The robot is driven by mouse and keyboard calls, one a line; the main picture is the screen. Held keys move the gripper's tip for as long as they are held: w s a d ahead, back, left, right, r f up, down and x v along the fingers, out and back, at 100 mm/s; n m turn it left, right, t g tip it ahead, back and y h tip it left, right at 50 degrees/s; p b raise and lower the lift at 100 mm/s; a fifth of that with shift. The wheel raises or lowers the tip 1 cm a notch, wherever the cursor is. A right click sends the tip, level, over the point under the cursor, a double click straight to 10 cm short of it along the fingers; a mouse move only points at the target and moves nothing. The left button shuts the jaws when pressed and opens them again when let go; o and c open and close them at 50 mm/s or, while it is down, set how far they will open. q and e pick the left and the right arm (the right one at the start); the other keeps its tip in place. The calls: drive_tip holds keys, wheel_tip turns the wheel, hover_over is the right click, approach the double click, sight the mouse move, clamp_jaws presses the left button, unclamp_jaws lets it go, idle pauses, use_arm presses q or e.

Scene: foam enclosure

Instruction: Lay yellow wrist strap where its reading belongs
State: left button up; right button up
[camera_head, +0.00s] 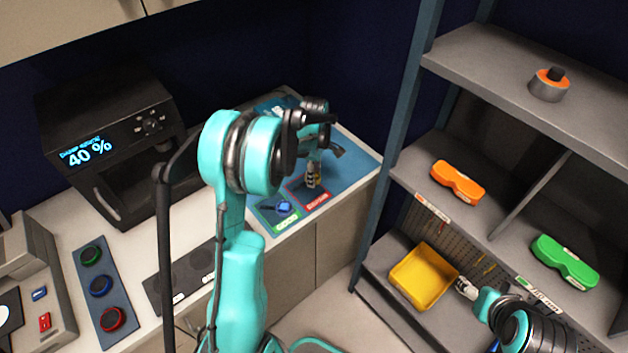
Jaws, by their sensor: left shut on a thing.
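My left gripper (312,184) points down over the red patch (318,203) of the blue mat, shut on the yellow wrist strap (317,178), of which only a small yellow bit shows; the gripper hides the rest. A green patch (281,223) lies to the left of the red one and has a blue strap-like thing (284,208) on it. The lettering on both patches is too small to read. A black tester (110,145) at the left shows "40 %" in blue. My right gripper (464,287) is by the yellow bin; its jaws are too small to judge.
The blue mat (358,161) covers the counter's right end. A panel with green, blue and red rings (101,286) lies at left. The shelf rack at right holds a yellow bin (425,275), an orange case (458,183), a green case (565,261) and a grey-orange roll (549,85).

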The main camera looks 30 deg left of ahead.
use_arm(q)
drive_tip(key=shift+f, duration=1.35)
drive_tip(key=shift+f+b, duration=0.1)
drive_tip(key=shift+b, duration=0.25)
drive_tip(key=o, duration=1)
